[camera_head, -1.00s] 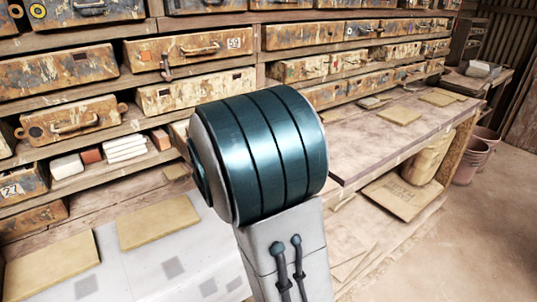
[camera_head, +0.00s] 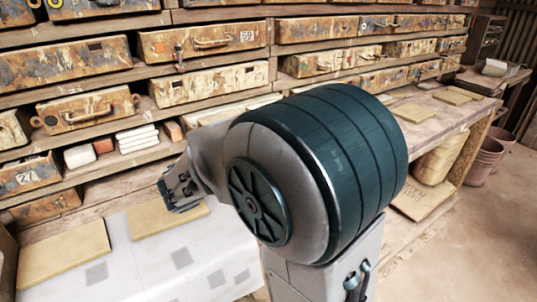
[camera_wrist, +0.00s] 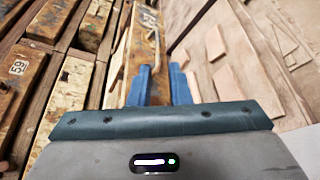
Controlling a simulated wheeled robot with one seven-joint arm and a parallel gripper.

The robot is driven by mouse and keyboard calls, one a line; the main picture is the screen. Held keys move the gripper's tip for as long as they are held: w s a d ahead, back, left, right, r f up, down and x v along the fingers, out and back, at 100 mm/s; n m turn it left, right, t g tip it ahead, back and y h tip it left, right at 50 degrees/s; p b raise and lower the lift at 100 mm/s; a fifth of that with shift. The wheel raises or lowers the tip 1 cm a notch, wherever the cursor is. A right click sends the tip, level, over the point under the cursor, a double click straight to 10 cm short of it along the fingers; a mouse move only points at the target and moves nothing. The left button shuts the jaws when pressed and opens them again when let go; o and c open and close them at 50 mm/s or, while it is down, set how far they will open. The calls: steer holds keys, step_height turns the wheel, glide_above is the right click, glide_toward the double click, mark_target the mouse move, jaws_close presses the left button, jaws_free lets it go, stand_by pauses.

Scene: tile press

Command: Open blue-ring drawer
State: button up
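A dark, bluish ring (camera_head: 33,3) shows at the very top left of the head view, cut by the frame edge, beside a yellow ring (camera_head: 55,3). I cannot make out the whole front that bears it. My gripper (camera_wrist: 160,70) shows in the wrist view with its two blue fingers apart and nothing held between them. A worn, paint-stained drawer front (camera_wrist: 148,50) lies beyond the fingers; no blue ring can be made out on it. In the head view, my arm's large joint hides part of the shelves, and the fingers are not clearly seen.
Shelves hold several rusty drawers, including one marked 59 (camera_head: 205,41) and one marked 27 (camera_head: 28,174). White blocks (camera_head: 137,138) sit on a lower shelf. Tan tiles (camera_head: 65,250) lie on the pale bench. A wooden table (camera_head: 425,130) stands right; open floor lies beyond.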

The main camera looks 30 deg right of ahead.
steer(key=shift+v, duration=1.55)
steer(key=shift+d, duration=0.1)
steer(key=s+d+f+m+g+y+p, duration=0.15)
steer(key=s+f+m+g+y, duration=0.4)
steer(key=s, duration=0.55)
steer(key=s+a+m+t+y+p, duration=0.1)
steer(key=s+a+m+y+p, duration=0.1)
steer(key=s+a+m+y, duration=0.3)
steer(key=a+m+y, duration=0.1)
steer(key=a+y, duration=0.2)
steer(key=shift+s+a+f+t+y, duration=0.15)
steer(key=shift+s+a+t+y, duration=0.2)
steer(key=shift+a, duration=0.05)
